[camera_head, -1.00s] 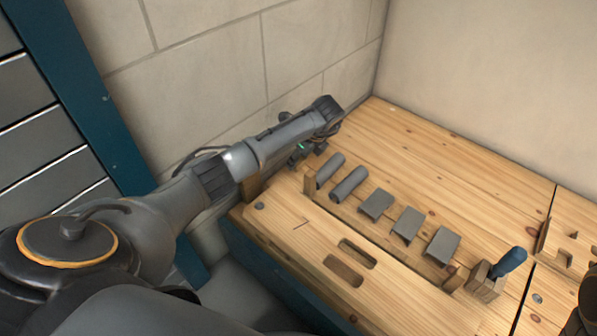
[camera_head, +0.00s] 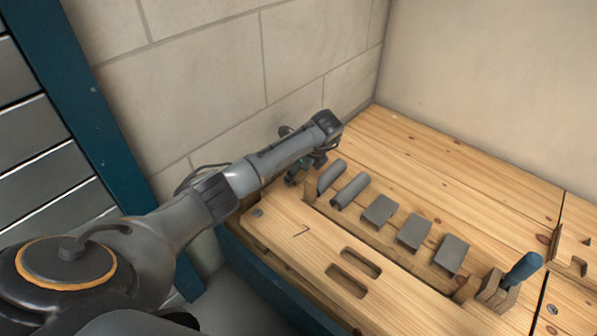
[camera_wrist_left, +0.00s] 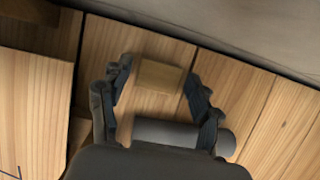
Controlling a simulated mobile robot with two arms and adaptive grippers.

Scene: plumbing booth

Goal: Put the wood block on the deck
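The wood block (camera_wrist_left: 158,76) is a small, light brown piece in the left wrist view. It lies between the two fingers of my left gripper (camera_wrist_left: 160,72). The fingers stand apart on either side of it, with no clear grip visible. In the head view my left gripper (camera_head: 299,174) is low over the far left end of the bench, beside the grey pipes, and its own wrist partly hides it. The block cannot be made out there. The deck (camera_head: 455,165) is the pale plank bench top. My right gripper is out of view.
Two grey pipes (camera_head: 349,191) and several grey plates (camera_head: 414,231) stand in a row along the bench trough. A blue-handled tool (camera_head: 523,268) is at the right. A tiled wall (camera_head: 215,65) closes the left side. The back planks are clear.

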